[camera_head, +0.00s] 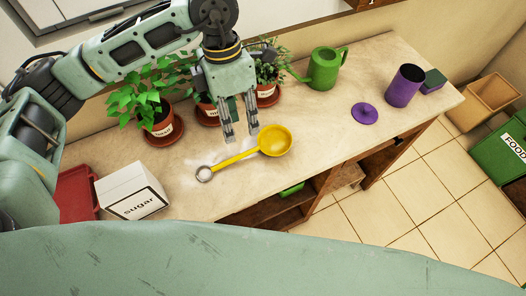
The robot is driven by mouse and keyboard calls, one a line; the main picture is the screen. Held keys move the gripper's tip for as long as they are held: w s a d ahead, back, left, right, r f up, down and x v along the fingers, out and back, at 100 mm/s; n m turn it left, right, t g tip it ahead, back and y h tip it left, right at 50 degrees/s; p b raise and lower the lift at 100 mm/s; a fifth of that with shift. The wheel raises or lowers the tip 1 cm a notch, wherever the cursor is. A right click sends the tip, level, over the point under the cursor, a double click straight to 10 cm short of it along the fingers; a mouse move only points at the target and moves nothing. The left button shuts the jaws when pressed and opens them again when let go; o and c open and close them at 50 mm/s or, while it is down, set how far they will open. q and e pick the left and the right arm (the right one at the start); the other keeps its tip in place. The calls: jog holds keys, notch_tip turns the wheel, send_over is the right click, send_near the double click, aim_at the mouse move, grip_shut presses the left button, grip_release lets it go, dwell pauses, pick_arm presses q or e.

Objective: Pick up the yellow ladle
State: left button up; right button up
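The yellow ladle (241,155) lies on the beige countertop. Its round bowl (275,140) is at the right end and its handle runs down-left to a grey ring (204,173). My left gripper (241,132) comes down from above, with its fingers apart and nothing between them. In the picture its fingertips are just above the handle, close to the bowl; I cannot tell the exact height. My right gripper is not in view.
Potted plants (162,129) stand behind the gripper. A green watering can (324,68), a purple canister (404,86) and a purple lid (364,114) are to the right. A white sugar box (132,190) and a red tray (76,193) are at the left. The counter (330,140) right of the ladle is clear.

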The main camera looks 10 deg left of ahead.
aim_at(246, 152)
pick_arm(q)
jog(key=f, duration=0.3)
jog(key=d+f, duration=0.1)
jog(key=f, duration=0.3)
jog(key=s+f, duration=0.1)
jog(key=f, duration=0.2)
jog(key=shift+d+f, duration=0.15)
jog(key=shift+f, duration=0.45)
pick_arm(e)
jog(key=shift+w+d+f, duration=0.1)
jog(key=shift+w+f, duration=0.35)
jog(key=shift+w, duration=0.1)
pick_arm(q)
grip_shut()
